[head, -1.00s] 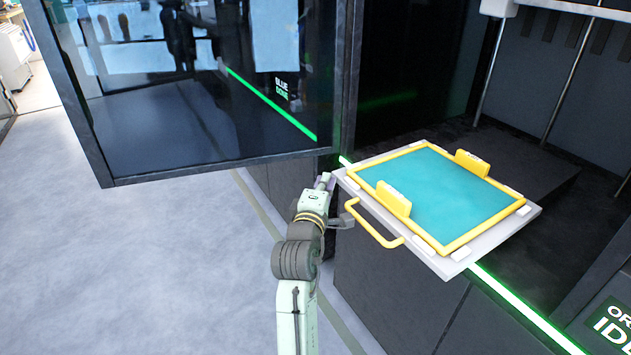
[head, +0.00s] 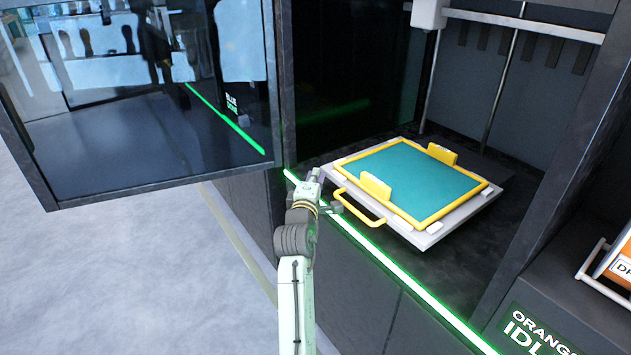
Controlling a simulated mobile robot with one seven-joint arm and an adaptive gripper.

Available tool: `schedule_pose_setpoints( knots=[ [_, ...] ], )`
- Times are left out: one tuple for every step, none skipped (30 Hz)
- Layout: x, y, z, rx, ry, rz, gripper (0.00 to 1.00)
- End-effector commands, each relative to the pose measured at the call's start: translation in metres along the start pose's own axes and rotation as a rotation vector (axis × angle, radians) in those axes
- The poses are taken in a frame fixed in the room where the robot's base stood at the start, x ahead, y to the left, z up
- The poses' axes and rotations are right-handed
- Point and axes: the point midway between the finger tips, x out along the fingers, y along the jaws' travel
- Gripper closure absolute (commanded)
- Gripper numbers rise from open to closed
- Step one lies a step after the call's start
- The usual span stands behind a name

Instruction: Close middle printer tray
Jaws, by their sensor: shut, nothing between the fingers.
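The printer tray (head: 436,236) is a light grey plate carrying a teal sheet (head: 420,183) in a yellow frame with two raised yellow tabs. It sits mostly inside the open printer bay, with its front edge close to the green light strip. A yellow handle (head: 362,211) sticks out from its front left edge. My gripper (head: 334,209) is shut, at the front left side of the tray beside the left end of the handle. Whether it touches the tray or handle I cannot tell. The fingertips are small and partly hidden by my wrist.
The dark glass printer door (head: 150,120) stands open on the left. A green light strip (head: 400,270) runs along the bay's front edge. A panel reading "ORANGE IDLE" (head: 540,325) is at lower right. Clear grey floor (head: 130,280) lies at lower left.

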Motion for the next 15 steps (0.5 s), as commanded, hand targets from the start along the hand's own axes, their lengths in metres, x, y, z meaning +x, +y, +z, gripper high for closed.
schedule_pose_setpoints(
  knots=[
    [0.004, 0.002, 0.002, 0.0, 0.0, 0.0, 1.0],
    [0.006, 0.001, 0.003, 0.0, 0.0, 0.0, 1.0],
    [0.009, 0.002, 0.004, 0.0, 0.0, 0.0, 1.0],
    [0.011, 0.002, 0.005, 0.001, 0.0, 0.001, 1.0],
    [0.013, 0.002, 0.006, 0.001, 0.0, 0.001, 1.0],
    [0.015, 0.002, 0.008, 0.0, 0.0, 0.0, 1.0],
    [0.016, 0.001, 0.009, 0.0, 0.0, 0.0, 1.0],
    [0.018, 0.001, 0.01, 0.0, -0.001, 0.0, 1.0],
    [0.019, 0.001, 0.011, 0.0, 0.0, 0.001, 1.0],
    [0.02, 0.001, 0.011, 0.0, 0.0, 0.001, 1.0],
    [0.021, 0.001, 0.012, 0.0, 0.0, 0.001, 1.0],
    [0.022, 0.001, 0.012, 0.0, 0.001, 0.001, 1.0],
    [0.022, 0.001, 0.013, 0.0, 0.001, 0.001, 1.0],
    [0.023, 0.001, 0.013, 0.0, 0.002, 0.001, 1.0],
    [0.023, 0.0, 0.013, 0.0, 0.002, 0.001, 1.0]
  ],
)
